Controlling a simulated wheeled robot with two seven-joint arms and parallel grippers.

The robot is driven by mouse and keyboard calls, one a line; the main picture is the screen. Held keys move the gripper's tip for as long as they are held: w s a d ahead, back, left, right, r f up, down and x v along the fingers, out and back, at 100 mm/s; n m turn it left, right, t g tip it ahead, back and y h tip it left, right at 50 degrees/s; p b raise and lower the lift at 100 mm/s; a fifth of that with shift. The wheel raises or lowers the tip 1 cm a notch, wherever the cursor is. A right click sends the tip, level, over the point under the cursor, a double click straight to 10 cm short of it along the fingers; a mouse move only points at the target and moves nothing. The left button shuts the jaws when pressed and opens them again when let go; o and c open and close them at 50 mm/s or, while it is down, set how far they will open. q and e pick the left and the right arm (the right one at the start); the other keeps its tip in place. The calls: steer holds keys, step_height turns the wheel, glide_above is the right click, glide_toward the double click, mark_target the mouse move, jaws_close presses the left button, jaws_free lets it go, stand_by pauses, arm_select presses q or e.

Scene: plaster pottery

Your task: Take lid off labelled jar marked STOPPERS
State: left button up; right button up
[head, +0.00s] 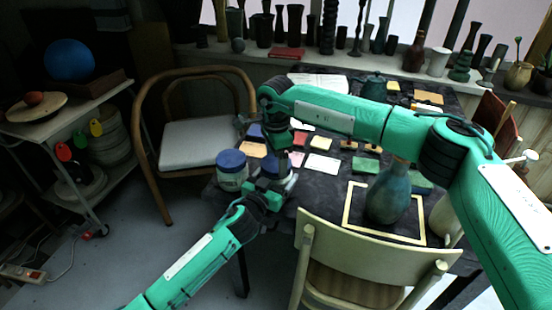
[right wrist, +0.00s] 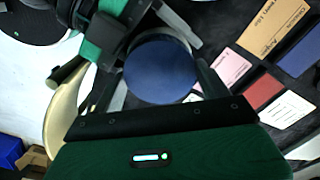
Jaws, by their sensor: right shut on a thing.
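A jar with a blue lid (head: 275,165) stands at the table's near left corner, between my two grippers. Its label cannot be read. My right gripper (head: 277,155) reaches down over it from above. In the right wrist view the round blue lid (right wrist: 160,70) sits between the right fingers, which are shut on it. Whether the lid is still seated on the jar cannot be told. My left gripper (head: 266,194) is low at the jar's near side; it also shows beside the lid in the right wrist view (right wrist: 150,30). Whether its fingers close on the jar is unclear.
Another blue-lidded jar (head: 232,172) stands just left, at the table edge. Coloured cards (head: 322,165) lie on the dark table. A blue-green vase (head: 388,192) stands in a pale frame (head: 348,222) at right. Chairs stand left (head: 200,140) and in front (head: 345,262).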

mark_target(276, 162)
steer(key=shift+r, duration=0.2)
stand_by(0.3)
steer(key=shift+r, duration=0.9)
steer(key=shift+r, duration=0.1)
steer(key=shift+r, duration=1.95)
arm_select(q)
steer(key=o, duration=1.8)
